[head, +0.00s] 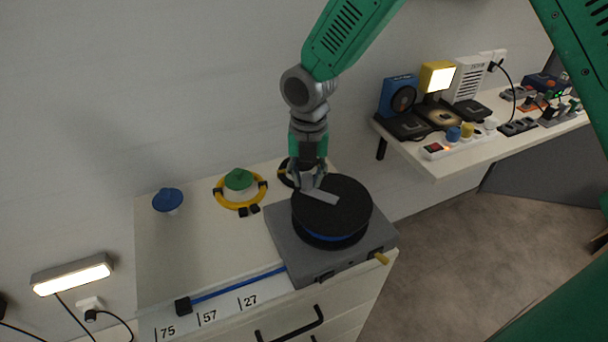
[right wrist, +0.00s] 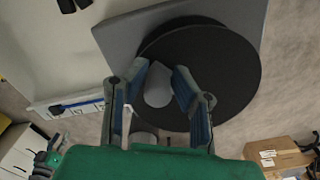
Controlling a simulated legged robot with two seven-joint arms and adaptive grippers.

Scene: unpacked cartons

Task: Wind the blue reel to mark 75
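The blue reel (head: 333,235) has a black top disc and sits on a grey base. A grey crank bar (head: 322,197) lies on the disc. From the reel a blue strap (head: 235,285) runs left to a black end block (head: 183,306), beyond the number strip, around 75 and 57; its exact mark is unclear. Mark 75 (head: 167,331) is leftmost. My right gripper (head: 312,186) is over the disc at the crank. In the right wrist view its fingers (right wrist: 160,68) stand apart around a grey knob (right wrist: 158,88). A grey-green shape, perhaps my left gripper (right wrist: 45,160), is small and unclear.
A yellow ring with a green knob (head: 239,181) and a blue knob (head: 168,199) stand behind left. A brass knob (head: 381,258) juts from the base's right. A lamp (head: 72,275) is at the left. A cluttered shelf (head: 480,155) is at the right.

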